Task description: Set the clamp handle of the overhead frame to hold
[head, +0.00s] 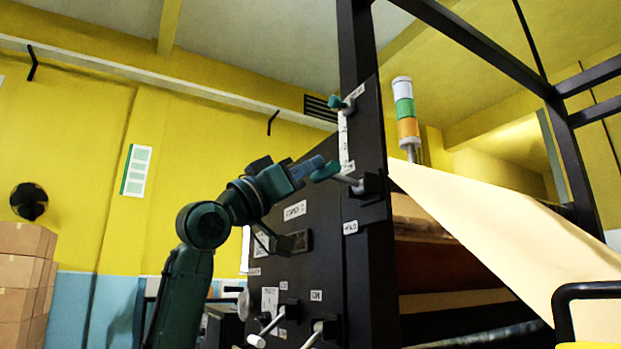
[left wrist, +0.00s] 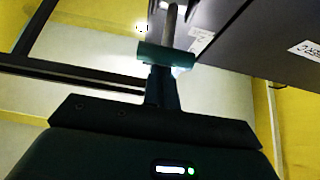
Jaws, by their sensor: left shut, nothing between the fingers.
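A metal lever with a teal cross grip (head: 325,172) sticks out of a black bracket on the dark upright. A label that seems to read HOLD (head: 350,227) is below it. A similar teal-tipped lever (head: 335,102) sits higher, beside another small label (head: 357,92); I cannot tell which is the clamp handle. My left gripper (head: 309,167) is shut and empty, its tip at the lower lever's grip. In the left wrist view the teal grip (left wrist: 182,56) lies across the end of my shut fingers (left wrist: 162,88); it seems to touch them.
The dark machine panel (head: 295,245) carries several labels and more levers (head: 268,330) below. A signal light (head: 405,110) stands behind the upright. A cream paper sheet (head: 500,240) slopes down at right. Stacked boxes (head: 20,270) stand at far left.

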